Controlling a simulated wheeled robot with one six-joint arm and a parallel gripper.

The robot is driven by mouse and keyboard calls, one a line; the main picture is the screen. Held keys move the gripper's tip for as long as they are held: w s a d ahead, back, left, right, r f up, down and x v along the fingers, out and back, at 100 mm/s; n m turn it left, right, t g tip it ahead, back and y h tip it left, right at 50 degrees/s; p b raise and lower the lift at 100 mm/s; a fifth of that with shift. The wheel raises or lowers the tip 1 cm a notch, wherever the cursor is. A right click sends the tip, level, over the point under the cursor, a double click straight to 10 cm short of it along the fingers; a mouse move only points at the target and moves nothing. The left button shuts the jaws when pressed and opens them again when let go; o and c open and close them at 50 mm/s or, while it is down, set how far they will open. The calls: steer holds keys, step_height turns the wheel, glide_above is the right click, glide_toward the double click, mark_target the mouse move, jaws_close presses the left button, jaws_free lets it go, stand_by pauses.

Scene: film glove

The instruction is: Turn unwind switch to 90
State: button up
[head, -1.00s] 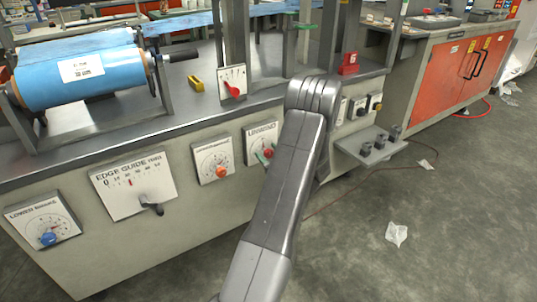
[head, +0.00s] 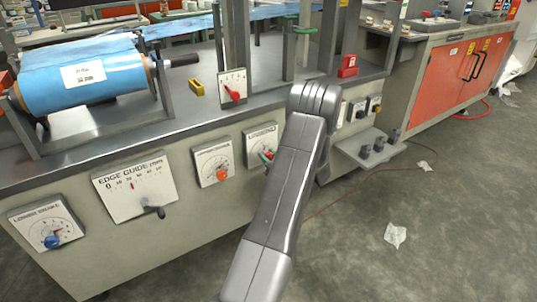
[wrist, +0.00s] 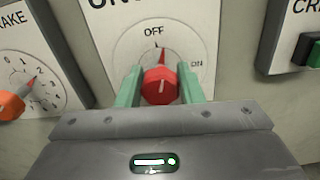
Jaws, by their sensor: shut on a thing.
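The unwind switch is a white dial plate (wrist: 125,38) on the machine's front, marked OFF at the top and ON at the right. In the head view the switch plate (head: 258,137) is partly hidden by my arm, and only a little of the red knob shows.
Left of the switch are a dial with an orange knob (head: 222,175), the edge guide plate (head: 133,187) and a brake dial with a blue knob (head: 52,242). A small shelf (head: 354,154) juts out beyond my arm.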

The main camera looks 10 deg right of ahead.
steer(key=m+p, duration=0.3)
steer(key=m, duration=0.4)
steer(key=shift+d+p, duration=0.15)
steer(key=shift+p, duration=0.25)
steer(key=m+p, duration=0.2)
steer(key=m, duration=0.2)
steer(key=shift+m, duration=0.4)
steer(key=shift+f+m+p, duration=0.2)
steer(key=shift+m+p, duration=0.35)
steer(key=shift+m, duration=0.95)
steer(key=o, duration=1)
steer(key=shift+c, duration=0.2)
steer(key=shift+d, duration=0.1)
steer(key=p+v, duration=0.2)
steer(key=v, duration=1.1)
steer(key=shift+s, duration=0.4)
steer(key=shift+w, duration=0.1)
